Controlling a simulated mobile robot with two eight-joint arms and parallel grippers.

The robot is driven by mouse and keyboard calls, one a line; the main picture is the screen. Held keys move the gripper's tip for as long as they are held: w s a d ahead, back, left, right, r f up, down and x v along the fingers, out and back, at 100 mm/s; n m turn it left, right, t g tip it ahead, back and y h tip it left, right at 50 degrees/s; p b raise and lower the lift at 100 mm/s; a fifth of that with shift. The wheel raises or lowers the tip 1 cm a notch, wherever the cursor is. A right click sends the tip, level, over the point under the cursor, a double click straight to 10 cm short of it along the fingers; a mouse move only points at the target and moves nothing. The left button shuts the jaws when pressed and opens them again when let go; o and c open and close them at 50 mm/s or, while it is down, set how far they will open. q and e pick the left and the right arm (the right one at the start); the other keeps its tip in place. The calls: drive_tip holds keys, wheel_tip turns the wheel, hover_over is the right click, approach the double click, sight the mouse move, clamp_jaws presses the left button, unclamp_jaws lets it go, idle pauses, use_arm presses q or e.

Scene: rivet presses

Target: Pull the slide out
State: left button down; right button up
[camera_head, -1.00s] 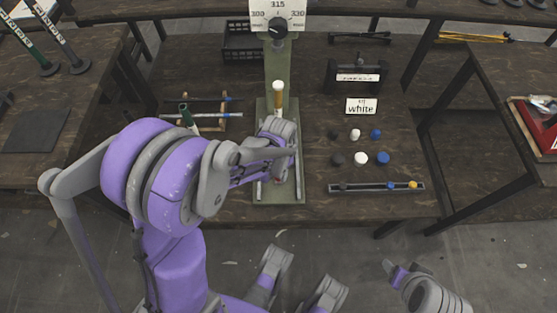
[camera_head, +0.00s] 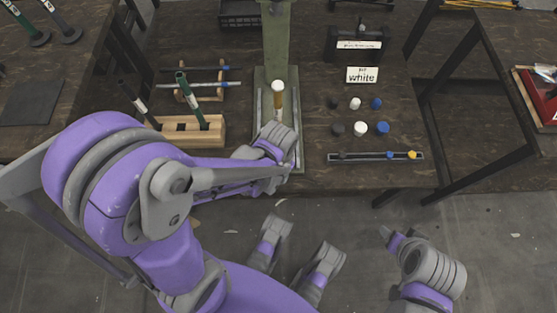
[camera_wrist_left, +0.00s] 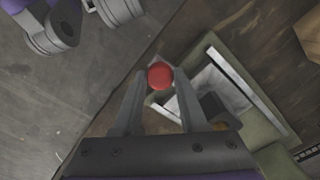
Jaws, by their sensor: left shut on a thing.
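My left gripper (camera_wrist_left: 160,78) is shut on a red round knob (camera_wrist_left: 160,75), held between its fingertips in the left wrist view. The knob is at the front of the green press base (camera_wrist_left: 278,158). Pale rails and a dark block (camera_wrist_left: 214,106) show behind the fingers; the fingers hide where the knob joins the slide. In the head view the press (camera_head: 276,50) stands upright with a white-topped brass pin (camera_head: 278,98) between its rails. My left wrist and forearm cover the front of the base there, hiding the knob and fingertips.
A wooden block (camera_head: 180,134) with upright tools stands left of the press. A "white" sign (camera_head: 362,74), several small caps and a narrow tray (camera_head: 374,157) lie on the right. The table's front edge is close; bare floor (camera_head: 350,220) lies before it.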

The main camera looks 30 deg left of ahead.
use_arm(q)
drive_tip(key=shift+s+d, duration=0.15)
drive_tip(key=shift+s, duration=0.1)
drive_tip(key=shift+c, duration=2.3)
unclamp_jaws()
drive_tip(key=shift+r, duration=0.1)
drive_tip(key=shift+r, duration=0.35)
wheel_tip(320, 180, up, 10)
drive_tip(key=p, duration=0.4)
